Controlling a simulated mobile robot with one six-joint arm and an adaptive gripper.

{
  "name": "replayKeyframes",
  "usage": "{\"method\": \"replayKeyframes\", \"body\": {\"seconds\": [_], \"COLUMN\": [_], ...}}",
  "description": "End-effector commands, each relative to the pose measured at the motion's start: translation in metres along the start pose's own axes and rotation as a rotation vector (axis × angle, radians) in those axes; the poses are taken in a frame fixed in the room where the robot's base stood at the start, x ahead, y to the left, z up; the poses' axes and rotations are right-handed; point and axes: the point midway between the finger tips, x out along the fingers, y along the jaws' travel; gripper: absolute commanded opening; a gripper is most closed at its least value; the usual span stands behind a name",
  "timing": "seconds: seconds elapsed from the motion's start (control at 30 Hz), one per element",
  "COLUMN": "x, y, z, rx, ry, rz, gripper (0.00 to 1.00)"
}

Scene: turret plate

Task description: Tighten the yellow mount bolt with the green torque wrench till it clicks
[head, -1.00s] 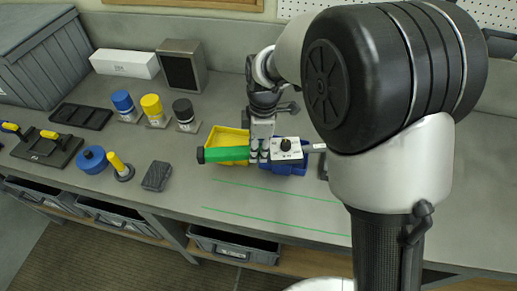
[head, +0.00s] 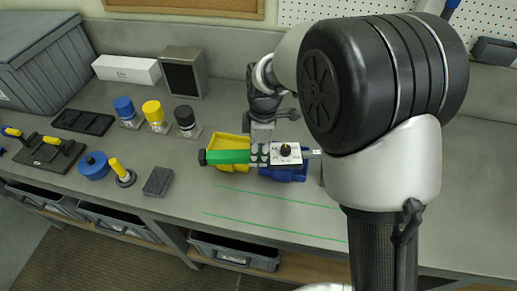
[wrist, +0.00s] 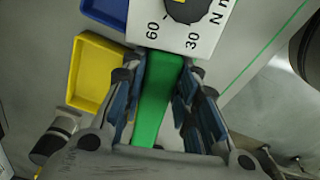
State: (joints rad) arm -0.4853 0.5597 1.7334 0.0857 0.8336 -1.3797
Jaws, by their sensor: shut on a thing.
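The torque wrench has a green handle (head: 227,157) and a white dial box (head: 285,153) with a dark knob; its thin right end runs behind my arm. My gripper (head: 259,155) is shut on the wrench beside the dial box and holds it level over the bins. In the wrist view, the green handle (wrist: 152,110) lies between my fingers, and the dial box (wrist: 180,25) shows 60, 30 and part of the unit. I cannot make out the yellow mount bolt for certain; my arm hides part of the bench.
A yellow bin (head: 230,140) and a blue bin (head: 285,173) sit beneath the wrench. Blue, yellow (head: 153,110) and black capped pieces stand to the left, near a yellow-handled tool (head: 118,168) and a dark block (head: 158,181). Green lines (head: 270,231) cross clear bench in front.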

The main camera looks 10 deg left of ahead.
Motion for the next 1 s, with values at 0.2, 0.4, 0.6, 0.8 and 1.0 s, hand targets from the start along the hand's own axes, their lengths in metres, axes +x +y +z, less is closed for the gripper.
{"method": "replayKeyframes", "body": {"seconds": [0.2,0.4,0.6,0.8,1.0], "x": [-0.002,-0.009,-0.018,-0.028,-0.035], "y": [0.001,0.001,0.002,0.002,0.003], "z": [-0.001,-0.001,-0.002,-0.003,-0.004], "rx": [0.004,0.003,0.003,0.003,0.002], "ry": [0.002,0.001,0.002,0.002,0.003], "rz": [0.003,0.004,0.006,0.008,0.009], "gripper": [0.0,0.0,0.0,0.0,0.0]}}
